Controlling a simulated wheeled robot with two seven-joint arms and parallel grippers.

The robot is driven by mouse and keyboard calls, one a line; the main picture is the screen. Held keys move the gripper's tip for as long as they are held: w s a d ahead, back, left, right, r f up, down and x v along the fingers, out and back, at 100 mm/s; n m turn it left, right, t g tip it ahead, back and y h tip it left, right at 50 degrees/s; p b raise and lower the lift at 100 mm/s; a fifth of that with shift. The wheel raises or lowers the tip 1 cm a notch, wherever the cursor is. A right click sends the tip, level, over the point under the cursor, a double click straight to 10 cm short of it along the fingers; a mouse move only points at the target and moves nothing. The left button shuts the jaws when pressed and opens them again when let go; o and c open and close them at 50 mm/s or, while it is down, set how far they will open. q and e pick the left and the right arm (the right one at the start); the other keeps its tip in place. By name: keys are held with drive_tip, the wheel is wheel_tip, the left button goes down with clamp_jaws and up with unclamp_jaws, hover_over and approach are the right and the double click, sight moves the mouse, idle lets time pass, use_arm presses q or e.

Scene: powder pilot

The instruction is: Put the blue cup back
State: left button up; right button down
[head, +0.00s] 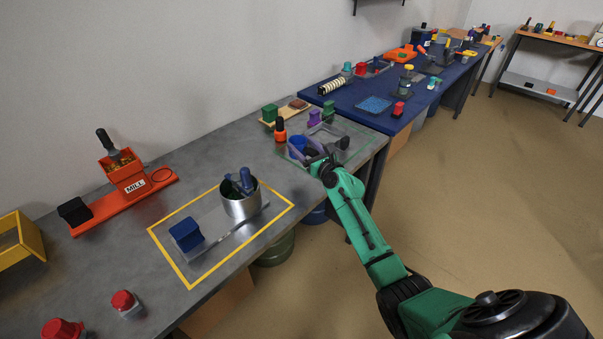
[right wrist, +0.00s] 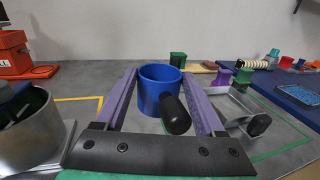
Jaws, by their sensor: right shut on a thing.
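The blue cup (head: 297,145) is at the near left part of the green-outlined area (head: 376,141) on the grey bench. In the right wrist view the blue cup (right wrist: 153,96) is upright between my purple fingers, its black handle (right wrist: 175,115) pointing towards the camera. My right gripper (head: 307,149) is shut on the cup; its fingers also flank it in the right wrist view (right wrist: 159,80). I cannot tell whether the cup's base touches the bench. My left gripper is not in view.
A metal pan with a black handle (head: 342,143) lies just right of the cup. A steel pot (head: 241,203) and blue block (head: 186,235) are inside the yellow outline. The orange mill (head: 127,180) is farther left.

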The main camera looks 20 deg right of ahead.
drive_tip(key=f, duration=0.1)
drive_tip(key=f+b, duration=0.1)
drive_tip(key=f, duration=0.2)
drive_tip(key=shift+w, duration=0.3)
drive_tip(key=shift+w+f+b, duration=0.25)
drive_tip(key=shift+f+b, duration=0.6)
drive_tip(key=shift+f, duration=0.4)
drive_tip(key=f+b, duration=0.1)
drive_tip(key=f, duration=0.1)
drive_tip(key=b, duration=0.1)
drive_tip(key=shift+s+f+b, duration=0.25)
drive_tip(key=shift+f+b, duration=0.05)
drive_tip(key=shift+f, duration=0.1)
drive_tip(key=shift+w, duration=0.15)
drive_tip(key=shift+f, duration=0.1)
unclamp_jaws()
drive_tip(key=shift+r+p, duration=0.35)
drive_tip(key=shift+p, duration=0.05)
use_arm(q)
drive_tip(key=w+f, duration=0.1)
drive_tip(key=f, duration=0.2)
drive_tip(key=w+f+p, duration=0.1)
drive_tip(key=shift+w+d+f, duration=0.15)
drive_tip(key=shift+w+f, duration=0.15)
use_arm(e)
drive_tip(key=s+d, duration=0.1)
drive_tip(key=s, duration=1.1)
drive_tip(key=shift+d+f, duration=0.15)
drive_tip(key=shift+d, duration=0.1)
